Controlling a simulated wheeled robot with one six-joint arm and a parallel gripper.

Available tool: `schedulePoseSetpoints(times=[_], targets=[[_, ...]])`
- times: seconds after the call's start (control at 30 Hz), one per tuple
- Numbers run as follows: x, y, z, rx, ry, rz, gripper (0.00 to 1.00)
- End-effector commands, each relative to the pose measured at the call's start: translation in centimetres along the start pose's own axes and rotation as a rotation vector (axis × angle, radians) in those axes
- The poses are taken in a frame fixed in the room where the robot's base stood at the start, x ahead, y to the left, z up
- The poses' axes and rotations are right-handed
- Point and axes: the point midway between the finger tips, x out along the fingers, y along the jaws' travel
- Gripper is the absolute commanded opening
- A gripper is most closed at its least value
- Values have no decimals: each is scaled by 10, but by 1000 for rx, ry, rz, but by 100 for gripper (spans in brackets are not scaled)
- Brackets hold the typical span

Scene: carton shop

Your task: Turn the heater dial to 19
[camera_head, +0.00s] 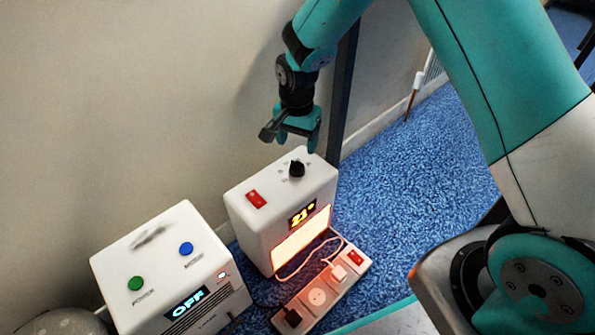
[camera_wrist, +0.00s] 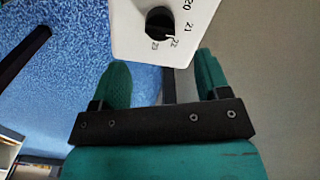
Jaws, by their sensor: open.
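The heater (camera_head: 255,222) is a white box on the blue carpet with a glowing orange front and a lit display (camera_head: 302,215) that appears to read 21°. Its black dial (camera_head: 297,169) is on the top. In the wrist view the dial (camera_wrist: 159,22) shows at the top edge with the numbers 20, 21, 22 and 23 beside it. A white pointer mark sits near 21 and 22; which exactly is hard to tell. My gripper (camera_head: 298,139) is open and empty, above the dial and apart from it. Its teal fingers (camera_wrist: 162,76) point toward the heater top.
A red switch (camera_head: 256,199) is on the heater top. A second white box (camera_head: 160,265) at left has green and blue buttons and reads OFF. A power strip (camera_head: 335,292) with plugs and cables lies in front. A dark post (camera_head: 343,100) stands behind.

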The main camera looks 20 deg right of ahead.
Motion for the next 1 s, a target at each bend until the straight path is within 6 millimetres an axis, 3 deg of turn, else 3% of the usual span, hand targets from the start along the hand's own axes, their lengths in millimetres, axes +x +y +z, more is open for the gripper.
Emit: schedulePoseSetpoints(times=[0.03,0.1,0.3,0.5,0.8,0.83,1.0], targets=[[19,0,0,0,-1,2,69],[34,0,0,-1,-1,2,69],[68,0,0,-1,-1,1,69],[82,0,0,-1,0,0,69],[83,0,0,-1,0,0,69],[83,0,0,-1,0,0,67],[83,0,0,-1,0,0,28]])
